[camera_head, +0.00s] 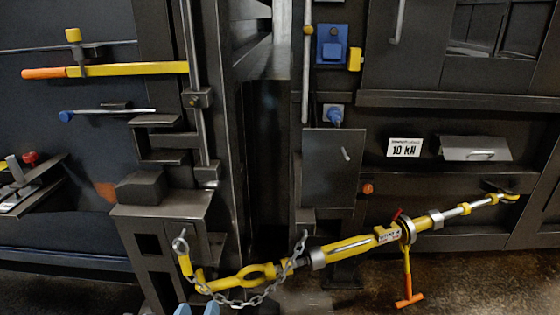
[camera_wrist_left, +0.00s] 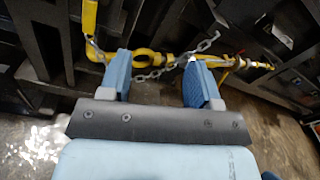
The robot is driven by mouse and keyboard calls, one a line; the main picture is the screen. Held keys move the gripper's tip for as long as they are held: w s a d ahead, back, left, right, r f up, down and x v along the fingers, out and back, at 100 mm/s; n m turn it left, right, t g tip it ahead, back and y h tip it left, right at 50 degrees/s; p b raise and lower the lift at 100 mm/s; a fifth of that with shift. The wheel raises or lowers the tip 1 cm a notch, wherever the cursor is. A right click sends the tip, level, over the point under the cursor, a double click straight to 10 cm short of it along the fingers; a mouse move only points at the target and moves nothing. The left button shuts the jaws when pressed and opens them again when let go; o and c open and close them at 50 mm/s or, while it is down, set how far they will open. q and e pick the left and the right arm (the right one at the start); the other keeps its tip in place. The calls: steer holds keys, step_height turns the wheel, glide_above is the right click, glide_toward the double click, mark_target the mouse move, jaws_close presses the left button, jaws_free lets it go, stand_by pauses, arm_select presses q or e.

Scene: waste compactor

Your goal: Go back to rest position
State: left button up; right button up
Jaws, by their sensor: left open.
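My left gripper (camera_head: 197,310) shows only as two light blue fingertips at the bottom edge of the head view. In the left wrist view its two blue fingers (camera_wrist_left: 160,82) stand apart with nothing held between them. Beyond them is a yellow turnbuckle-like tensioner (camera_head: 345,247) with a grey chain (camera_head: 250,299). It also shows in the left wrist view (camera_wrist_left: 187,58). The tensioner runs across the lower front of the compactor, rising to the right. My right gripper is in neither view.
The dark compactor wall fills the head view. A yellow lever with an orange grip (camera_head: 120,70) sticks out at upper left. A blue box (camera_head: 331,45) and a "10 kN" sign (camera_head: 404,148) are on the right. An orange-ended T-handle (camera_head: 408,285) hangs below the tensioner. Bare floor (camera_head: 470,285) shows at lower right.

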arm_select(q)
steer(key=s+d+f+n+g+h+b, duration=0.1)
steer(key=s+f+n+h+b, duration=0.3)
steer(key=n, duration=1.1)
steer(key=s+d+f+n+g+h+b, duration=0.1)
steer(key=s+f+n+h+b, duration=0.3)
steer(key=n, duration=1.2)
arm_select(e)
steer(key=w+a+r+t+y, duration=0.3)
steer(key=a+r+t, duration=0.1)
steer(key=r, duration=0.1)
arm_select(q)
steer(key=s+a+r+g+y+p, duration=0.4)
steer(key=r+p, duration=0.7)
steer(key=p, duration=2.2)
steer(key=shift+s+a+r+y+p, duration=0.3)
steer(key=shift+s+a+r+y, duration=0.1)
steer(key=shift+s+a+y, duration=0.6)
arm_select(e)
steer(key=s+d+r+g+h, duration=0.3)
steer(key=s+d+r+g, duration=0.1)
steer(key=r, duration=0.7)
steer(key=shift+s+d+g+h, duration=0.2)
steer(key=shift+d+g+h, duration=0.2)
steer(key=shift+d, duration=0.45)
